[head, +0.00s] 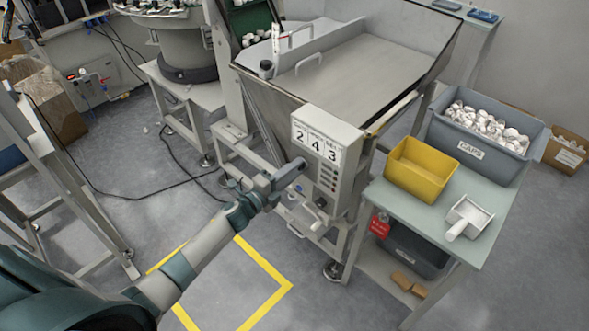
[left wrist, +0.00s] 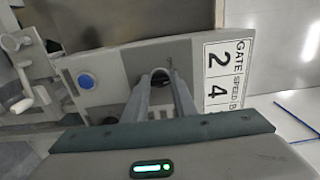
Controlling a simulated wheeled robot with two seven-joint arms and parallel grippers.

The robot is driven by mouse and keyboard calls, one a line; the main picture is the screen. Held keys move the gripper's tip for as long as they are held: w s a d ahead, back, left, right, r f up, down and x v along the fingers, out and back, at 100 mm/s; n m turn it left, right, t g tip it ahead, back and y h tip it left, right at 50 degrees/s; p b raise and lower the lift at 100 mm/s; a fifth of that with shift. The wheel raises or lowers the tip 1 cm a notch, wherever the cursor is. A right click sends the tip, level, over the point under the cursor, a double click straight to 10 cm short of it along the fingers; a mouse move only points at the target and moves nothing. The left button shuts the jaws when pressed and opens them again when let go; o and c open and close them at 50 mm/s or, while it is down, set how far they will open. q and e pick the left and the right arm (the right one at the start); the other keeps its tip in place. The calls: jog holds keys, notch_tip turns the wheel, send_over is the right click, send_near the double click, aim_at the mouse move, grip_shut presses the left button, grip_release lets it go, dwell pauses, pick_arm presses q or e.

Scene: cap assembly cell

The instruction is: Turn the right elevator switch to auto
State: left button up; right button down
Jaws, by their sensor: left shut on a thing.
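The grey control box (head: 345,172) is on the front of the hopper and bears a label plate (head: 319,146) reading 2, 4, 3. My left gripper (head: 293,170) reaches the left part of the box's front face. In the left wrist view, the gripper (left wrist: 161,78) is shut on a small switch on this panel. The fingers hide most of the switch, so I cannot tell its setting. A blue button (left wrist: 87,81) is on the same panel, apart from the fingers. My right gripper is not in view.
A yellow floor outline (head: 266,262) and dark cables lie left of the hopper.

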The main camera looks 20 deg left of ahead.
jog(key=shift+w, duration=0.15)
pick_arm(q)
jog(key=o, duration=1)
jog(key=shift+o, duration=0.2)
jog(key=b+v, duration=0.3)
jog(key=v, duration=1.4)
jog(key=shift+s+b, duration=0.2)
jog(key=shift+b, duration=0.15)
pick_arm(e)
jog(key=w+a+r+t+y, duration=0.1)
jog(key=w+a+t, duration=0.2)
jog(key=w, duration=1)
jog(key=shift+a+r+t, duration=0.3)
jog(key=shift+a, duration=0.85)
pick_arm(q)
jog(key=shift+a, duration=0.1)
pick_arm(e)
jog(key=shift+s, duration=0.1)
